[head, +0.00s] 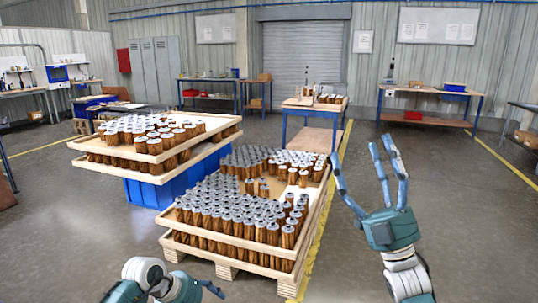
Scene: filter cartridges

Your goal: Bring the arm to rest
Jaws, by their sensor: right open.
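My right gripper (374,180) is raised at the right of the head view, fingers spread and pointing up. It is open and empty, apart from the cartridges. My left gripper (207,289) shows only in part at the bottom edge, low in front of the near pallet; most of its fingers are hidden or out of frame. Many brown filter cartridges (225,219) with grey tops stand upright in the near wooden tray stack (228,241) on a pallet. More cartridges (153,138) stand in a second tray stack (216,137) at the left.
A blue crate (141,192) supports the left tray stack. A small blue-legged table (310,109) with cartridges on it stands behind. Workbenches (427,91) line the back wall. Open floor (455,220) lies to the right, beyond a yellow floor line (318,229).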

